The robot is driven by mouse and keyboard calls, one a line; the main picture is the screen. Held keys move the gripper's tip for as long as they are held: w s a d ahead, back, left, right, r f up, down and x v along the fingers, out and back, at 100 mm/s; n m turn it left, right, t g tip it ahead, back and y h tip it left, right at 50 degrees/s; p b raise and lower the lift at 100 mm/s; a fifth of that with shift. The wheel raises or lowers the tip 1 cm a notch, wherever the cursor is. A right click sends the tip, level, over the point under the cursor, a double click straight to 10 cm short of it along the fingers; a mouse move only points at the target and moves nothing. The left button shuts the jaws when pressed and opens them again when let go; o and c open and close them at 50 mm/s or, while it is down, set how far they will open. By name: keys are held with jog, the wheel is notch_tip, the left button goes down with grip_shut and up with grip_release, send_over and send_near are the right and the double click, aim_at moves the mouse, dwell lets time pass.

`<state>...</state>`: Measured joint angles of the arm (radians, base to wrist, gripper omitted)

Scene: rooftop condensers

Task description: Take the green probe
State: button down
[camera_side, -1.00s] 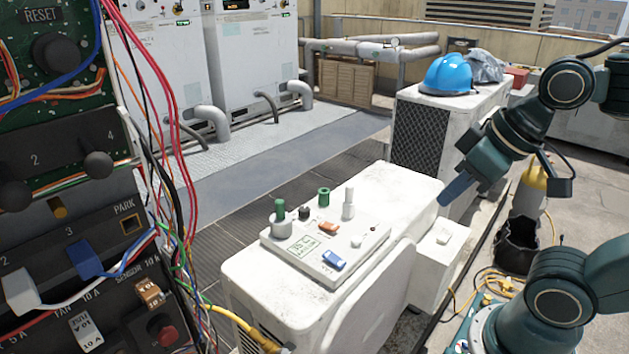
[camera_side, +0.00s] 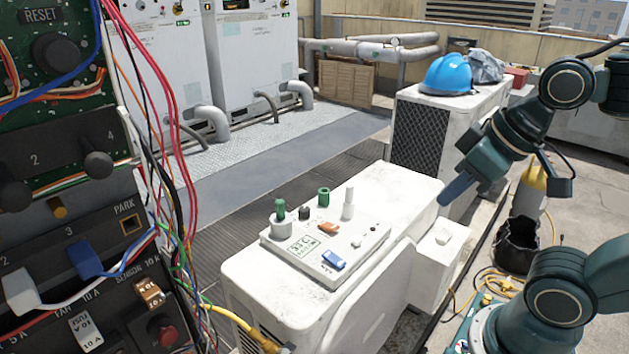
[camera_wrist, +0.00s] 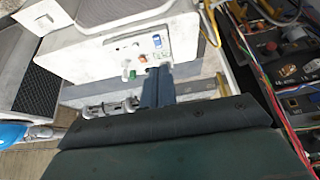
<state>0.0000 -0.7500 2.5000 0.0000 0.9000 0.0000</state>
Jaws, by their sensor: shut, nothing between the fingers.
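The green probe (camera_side: 281,208) stands upright in a pale round holder at the left corner of the white panel, in the side view. A wider green hollow piece (camera_side: 323,196) stands farther back on the panel, and a green piece also shows in the wrist view (camera_wrist: 132,75). My gripper (camera_side: 442,203) is shut and empty, above and right of the panel in the side view, apart from the probe. Its fingers show in the wrist view (camera_wrist: 158,72) and cover part of the panel there. I cannot make out the probe in its holder in that view.
The panel (camera_side: 345,252) lies on a white condenser unit and carries a white upright piece (camera_side: 348,204), a black knob (camera_side: 304,213), an orange switch (camera_side: 328,228) and a blue switch (camera_side: 334,261). A wired rack (camera_side: 75,225) stands at the left. A blue helmet (camera_side: 447,74) sits behind.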

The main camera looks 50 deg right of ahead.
jog(key=c, duration=1.2)
grip_release()
jog(key=shift+o, duration=0.2)
jog(key=shift+w+r, duration=0.1)
jog(key=w+r+n+g, duration=0.1)
jog(key=w+r+n, duration=0.4)
jog(key=w, duration=0.6)
jog(key=n+g, duration=0.5)
jog(key=n, duration=0.8)
send_over(280, 200)
notch_tip(280, 200, down, 13)
jog(key=shift+f, duration=4.2)
